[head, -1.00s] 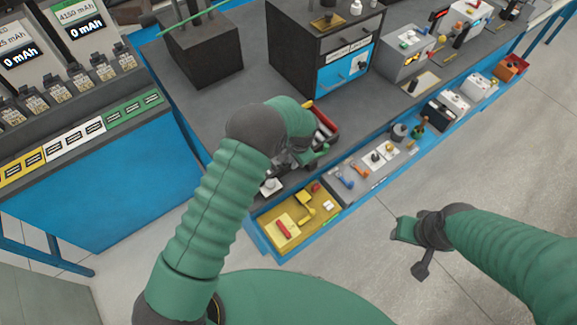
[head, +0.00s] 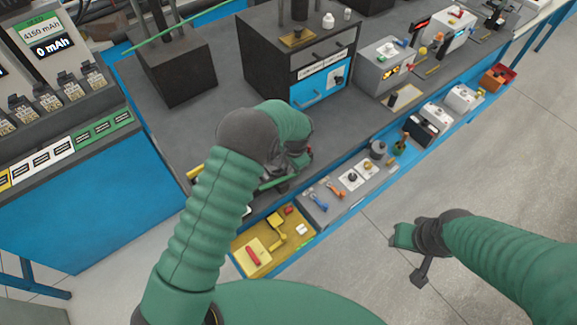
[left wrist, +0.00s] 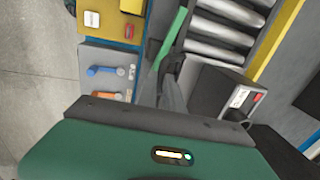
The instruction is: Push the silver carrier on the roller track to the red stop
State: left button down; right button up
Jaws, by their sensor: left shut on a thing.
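The roller track shows in the left wrist view as a row of grey rollers (left wrist: 225,35) between a yellow rail (left wrist: 272,45) and a green rail (left wrist: 170,45). A grey block (left wrist: 212,90) at the lower end of the rollers looks like the silver carrier; it has a white label and a red patch. My left gripper (left wrist: 172,88) is shut at the block's near side; the grip itself is mostly hidden. In the head view my left gripper (head: 288,165) covers most of the track. A small red part (head: 309,153) shows just right of it; I cannot tell if it is the stop. My right gripper (head: 410,255) hangs over the floor, away from the track.
A yellow tray (head: 240,243) and a grey tray (head: 318,212) line the bench's front edge. A dark cabinet with a blue drawer (head: 310,92) stands behind the track. A dark block (head: 175,75) stands at back left. Open floor lies at right.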

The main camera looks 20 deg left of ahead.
pick_arm(q)
jog(key=shift+w+d+r, duration=0.15)
jog(key=shift+w+r, duration=0.05)
jog(key=shift+w, duration=0.2)
jog(key=c, duration=1.8)
grip_release()
jog(key=shift+c, duration=0.2)
jog(key=shift+o, duration=1.8)
jog(key=shift+w+d+f, duration=0.1)
jog(key=shift+d+f, duration=0.15)
jog(key=shift+d, duration=0.05)
jog(key=shift+r, duration=0.35)
notch_tip(320, 180, up, 16)
jog(key=s+d+b, duration=0.1)
jog(key=d+b, duration=0.1)
jog(key=b, duration=0.1)
jog(key=shift+s+d+b, duration=0.3)
jog(key=shift+s+b, duration=0.05)
jog(key=shift+b, duration=0.05)
pick_arm(e)
jog(key=x, duration=0.4)
jog(key=shift+s+d, duration=0.25)
pick_arm(q)
jog(key=shift+a+f, duration=0.1)
jog(key=shift+a, duration=0.05)
pick_arm(e)
jog(key=shift+a, duration=0.1)
